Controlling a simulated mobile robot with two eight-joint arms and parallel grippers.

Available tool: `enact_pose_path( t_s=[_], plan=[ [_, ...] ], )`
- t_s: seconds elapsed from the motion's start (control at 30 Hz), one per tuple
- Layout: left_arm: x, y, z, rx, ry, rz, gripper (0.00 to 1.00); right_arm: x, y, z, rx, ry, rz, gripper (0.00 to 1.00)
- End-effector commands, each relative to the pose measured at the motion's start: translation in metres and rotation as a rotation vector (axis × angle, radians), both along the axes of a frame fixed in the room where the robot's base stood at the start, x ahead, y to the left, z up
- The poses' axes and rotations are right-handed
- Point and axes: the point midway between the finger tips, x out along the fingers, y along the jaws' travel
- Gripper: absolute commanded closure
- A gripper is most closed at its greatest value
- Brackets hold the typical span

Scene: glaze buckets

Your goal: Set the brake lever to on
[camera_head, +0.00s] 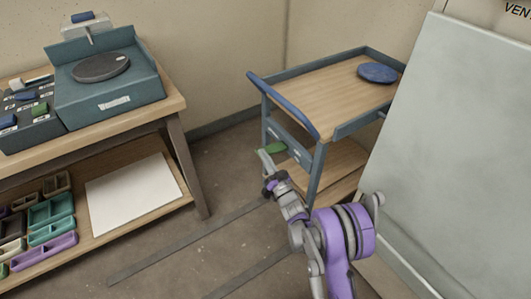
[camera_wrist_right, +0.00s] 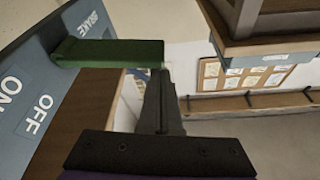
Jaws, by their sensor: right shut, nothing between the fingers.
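The brake lever (camera_head: 272,148) is a green handle on the end panel of the blue cart. In the right wrist view the lever (camera_wrist_right: 110,53) sticks out from a blue-grey label panel (camera_wrist_right: 40,85) reading BRAKE, ON and OFF. I cannot tell for certain which mark it is set at. My right gripper (camera_head: 264,162) is shut and empty, just in front of the lever. In the wrist view its dark fingers (camera_wrist_right: 160,95) come up by the lever's free end; I cannot tell whether they touch. My left gripper is out of view.
The cart (camera_head: 325,95) has a blue push handle (camera_head: 283,104) above the lever and a blue disc (camera_head: 377,73) on top. A workbench (camera_head: 120,118) stands left, and a large pale panel (camera_head: 450,130) stands close on the right. Floor between bench and cart is clear.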

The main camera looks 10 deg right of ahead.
Motion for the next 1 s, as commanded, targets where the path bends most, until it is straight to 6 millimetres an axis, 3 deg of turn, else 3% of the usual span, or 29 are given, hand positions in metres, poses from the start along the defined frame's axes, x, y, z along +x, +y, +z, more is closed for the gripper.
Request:
enact_pose_path(
  t_s=[0.3, 1.0],
  plan=[
    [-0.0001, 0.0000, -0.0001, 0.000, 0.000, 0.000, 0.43, -0.0004, 0.0009, -0.0057, -0.095, -0.035, -0.001, 1.00],
    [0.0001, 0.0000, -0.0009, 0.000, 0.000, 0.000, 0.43, -0.0018, 0.0042, -0.0093, -0.096, -0.034, 0.001, 1.00]
  ],
)
